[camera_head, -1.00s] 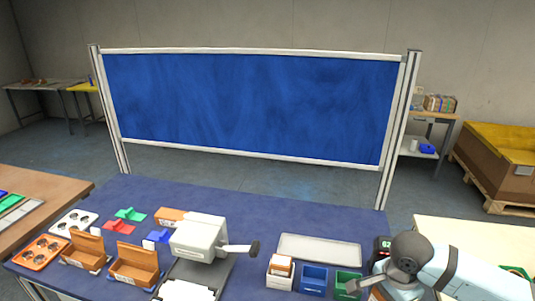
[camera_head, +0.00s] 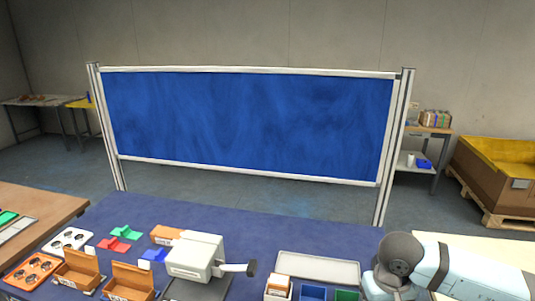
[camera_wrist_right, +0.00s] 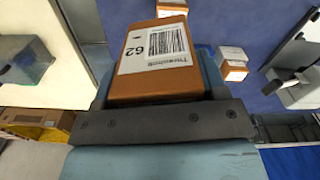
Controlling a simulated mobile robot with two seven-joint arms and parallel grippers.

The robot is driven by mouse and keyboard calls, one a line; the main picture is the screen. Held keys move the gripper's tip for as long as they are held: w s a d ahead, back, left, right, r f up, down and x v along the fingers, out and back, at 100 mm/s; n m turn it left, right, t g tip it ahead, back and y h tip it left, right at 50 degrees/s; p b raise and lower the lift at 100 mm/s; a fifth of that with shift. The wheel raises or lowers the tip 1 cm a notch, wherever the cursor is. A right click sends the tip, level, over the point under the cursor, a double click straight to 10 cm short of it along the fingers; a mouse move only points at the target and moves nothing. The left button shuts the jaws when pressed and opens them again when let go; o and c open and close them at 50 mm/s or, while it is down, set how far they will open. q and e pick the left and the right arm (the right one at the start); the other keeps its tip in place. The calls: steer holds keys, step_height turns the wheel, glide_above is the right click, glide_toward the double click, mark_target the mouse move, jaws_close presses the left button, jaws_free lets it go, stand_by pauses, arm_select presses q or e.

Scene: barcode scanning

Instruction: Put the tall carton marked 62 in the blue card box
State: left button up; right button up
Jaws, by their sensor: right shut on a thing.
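The tall carton (camera_wrist_right: 152,60) is brown with a white barcode label reading 62. In the right wrist view it sits between the fingers of my right gripper (camera_wrist_right: 155,82), which is shut on it. In the head view my right arm's grey joint is at the lower right; the gripper and carton cannot be made out there. The blue card box (camera_head: 313,292) stands at the bottom edge of the head view, partly cut off, left of my right arm. My left gripper is not in view.
A white box with cartons (camera_head: 278,286) stands left of the blue box, and a green box (camera_head: 346,295) right of it. A grey tray (camera_head: 318,268) lies behind them. A grey-white device with a handle (camera_head: 195,257) stands further left. A blue panel (camera_head: 245,122) stands behind the table.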

steer(key=w+a+f+m, duration=0.1)
steer(key=w+a+f, duration=0.2)
steer(key=w, duration=0.4)
steer(key=w+a+f+m, duration=0.1)
steer(key=w+a+f, duration=0.25)
steer(key=w, duration=0.35)
steer(key=w+a+f+m, duration=0.1)
steer(key=w+a+f, duration=0.1)
steer(key=w+f, duration=0.35)
steer(key=shift+w+a+f, duration=0.1)
steer(key=shift+w+f, duration=0.2)
steer(key=shift+f, duration=0.9)
steer(key=shift+w+d+f, duration=0.1)
steer(key=shift+w+f, duration=0.25)
steer(key=shift+f, duration=0.85)
steer(key=shift+w+a+f, duration=0.1)
steer(key=shift+w+f, duration=0.2)
steer(key=shift+f, duration=0.9)
steer(key=o, duration=0.8)
steer(key=shift+c, duration=0.2)
